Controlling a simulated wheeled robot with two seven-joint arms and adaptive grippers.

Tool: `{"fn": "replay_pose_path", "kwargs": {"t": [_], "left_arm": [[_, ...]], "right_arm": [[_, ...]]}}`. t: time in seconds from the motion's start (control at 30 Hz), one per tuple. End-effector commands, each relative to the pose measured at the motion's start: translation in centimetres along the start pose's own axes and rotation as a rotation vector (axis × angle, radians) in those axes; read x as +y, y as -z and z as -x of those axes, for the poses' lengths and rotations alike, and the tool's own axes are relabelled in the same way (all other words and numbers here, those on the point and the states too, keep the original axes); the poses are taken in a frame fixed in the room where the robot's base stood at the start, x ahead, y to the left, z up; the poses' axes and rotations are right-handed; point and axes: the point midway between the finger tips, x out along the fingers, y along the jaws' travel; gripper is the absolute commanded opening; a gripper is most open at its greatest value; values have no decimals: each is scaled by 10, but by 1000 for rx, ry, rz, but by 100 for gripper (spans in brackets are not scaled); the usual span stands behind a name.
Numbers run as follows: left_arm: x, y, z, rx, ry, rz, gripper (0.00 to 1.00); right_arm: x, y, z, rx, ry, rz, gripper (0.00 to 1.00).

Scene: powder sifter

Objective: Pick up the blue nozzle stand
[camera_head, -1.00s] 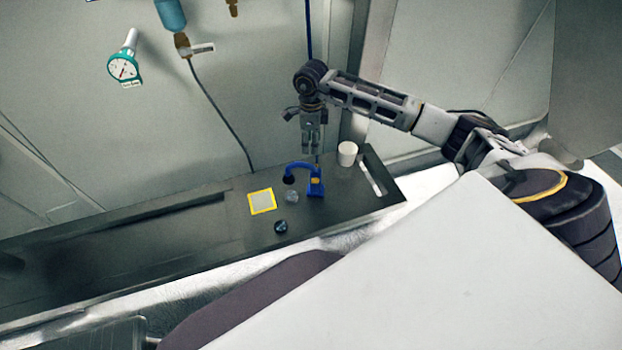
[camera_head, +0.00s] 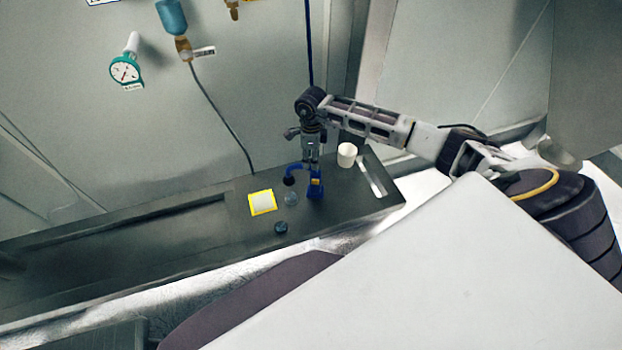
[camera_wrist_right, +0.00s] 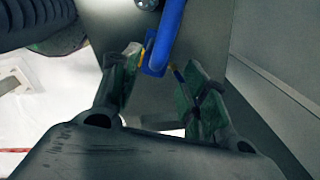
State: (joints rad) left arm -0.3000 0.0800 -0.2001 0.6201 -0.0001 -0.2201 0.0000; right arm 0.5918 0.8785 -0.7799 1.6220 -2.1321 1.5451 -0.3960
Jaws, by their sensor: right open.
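The blue nozzle stand (camera_head: 316,188) stands on the dark bench, with a curved arm that ends in a dark round nozzle at its left. My right gripper (camera_head: 311,160) is directly above it, pointing down, with its fingertips close to the stand's top. In the right wrist view the blue stand (camera_wrist_right: 166,40) shows just beyond and between the fingertips of the open right gripper (camera_wrist_right: 154,68). I cannot tell whether a finger touches it. My left gripper is not in view.
A white cup (camera_head: 347,155) stands right of the stand. A yellow-framed square (camera_head: 262,202), a clear round piece (camera_head: 291,198) and a dark round knob (camera_head: 281,228) lie to its left. The dark bench (camera_head: 150,238) is otherwise mostly clear; a wall is behind it.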

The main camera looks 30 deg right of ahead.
Motion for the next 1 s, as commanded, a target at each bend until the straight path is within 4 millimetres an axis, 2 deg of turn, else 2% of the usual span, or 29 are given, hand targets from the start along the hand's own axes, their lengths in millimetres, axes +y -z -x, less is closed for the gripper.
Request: {"fn": "replay_pose_path", "kwargs": {"t": [0.17,0.53,1.0], "left_arm": [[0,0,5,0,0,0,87],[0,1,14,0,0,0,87],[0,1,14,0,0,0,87]], "right_arm": [[2,0,-10,0,-4,-1,45],[4,0,-47,0,-2,-1,45],[3,0,-51,0,-1,0,45]]}}
